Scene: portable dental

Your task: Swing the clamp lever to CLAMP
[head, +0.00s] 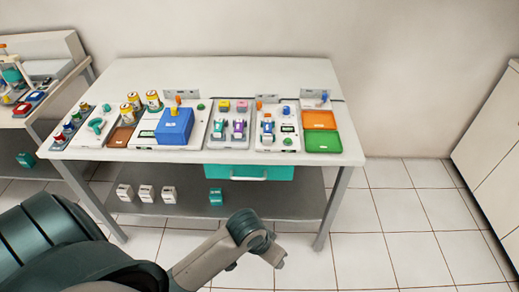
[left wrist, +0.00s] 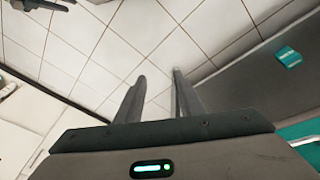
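Several small levers or knobs stand on the table's stations in the head view: an orange one (head: 178,100) behind the blue box, an orange one (head: 259,104) at a white station, and a blue one (head: 324,97) near the right end. The labels are too small to read, so I cannot tell which is the clamp lever. My left arm comes in from the lower left, in front of the table; its fingers are not clear there. In the left wrist view my left gripper (left wrist: 160,76) has its two fingers apart, empty, over floor tiles. My right gripper is not visible.
The white table (head: 240,70) carries a blue box (head: 175,126), an orange tray (head: 320,119) and a green tray (head: 324,142). A teal drawer (head: 249,172) hangs below. Small boxes stand on the lower shelf. Floor to the right is clear.

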